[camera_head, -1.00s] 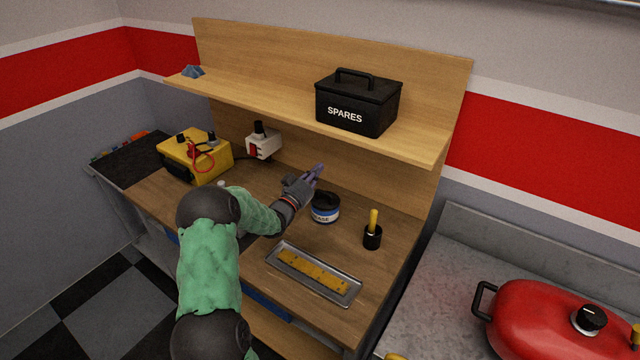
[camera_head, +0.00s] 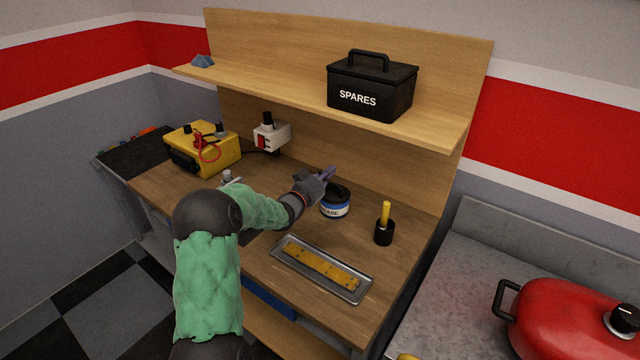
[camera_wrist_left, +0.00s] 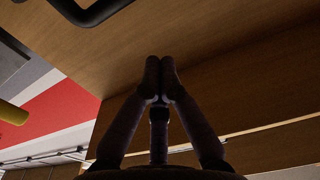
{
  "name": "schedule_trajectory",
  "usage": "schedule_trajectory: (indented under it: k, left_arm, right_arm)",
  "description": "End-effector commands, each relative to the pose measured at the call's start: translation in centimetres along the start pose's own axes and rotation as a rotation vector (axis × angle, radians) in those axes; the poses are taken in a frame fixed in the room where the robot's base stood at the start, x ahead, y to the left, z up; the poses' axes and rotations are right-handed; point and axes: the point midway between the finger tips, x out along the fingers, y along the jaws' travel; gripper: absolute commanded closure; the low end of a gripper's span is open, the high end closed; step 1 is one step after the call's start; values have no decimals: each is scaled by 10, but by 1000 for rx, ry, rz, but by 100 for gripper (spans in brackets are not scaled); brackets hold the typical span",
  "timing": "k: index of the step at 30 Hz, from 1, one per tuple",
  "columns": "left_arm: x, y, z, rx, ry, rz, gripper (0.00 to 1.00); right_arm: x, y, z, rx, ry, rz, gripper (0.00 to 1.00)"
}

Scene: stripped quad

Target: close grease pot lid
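The grease pot (camera_head: 335,208) is a small round tub with a blue and white label, upright on the wooden bench. Its top looks dark; the gripper partly covers it, and I cannot tell how the lid sits. My left gripper (camera_head: 329,173) is just above and behind the pot's top, with purple-grey fingers. In the left wrist view the fingertips (camera_wrist_left: 160,66) meet, with nothing visible between them. Contact with the lid cannot be told. The pot does not show clearly in the wrist view. My right gripper is not in view.
A black cup with a yellow handle (camera_head: 384,232) stands right of the pot. A metal tray (camera_head: 349,293) lies in front. A yellow battery box (camera_head: 204,151) is at left. The shelf (camera_head: 290,92) with the black SPARES box (camera_head: 372,88) overhangs the bench's back.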

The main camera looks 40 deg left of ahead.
Motion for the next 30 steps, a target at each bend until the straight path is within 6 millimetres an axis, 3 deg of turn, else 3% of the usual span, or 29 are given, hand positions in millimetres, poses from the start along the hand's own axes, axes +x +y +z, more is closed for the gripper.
schedule_trajectory:
  k: [3, 12, 30]
  left_arm:
    - [23, 1, 2, -1, 2, 2, 100]
    - [10, -1, 35, -2, -1, -2, 100]
    - [4, 0, 46, -1, 0, -1, 100]
  right_arm:
    - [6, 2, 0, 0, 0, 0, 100]
    - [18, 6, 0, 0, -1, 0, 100]
    - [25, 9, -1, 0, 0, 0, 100]
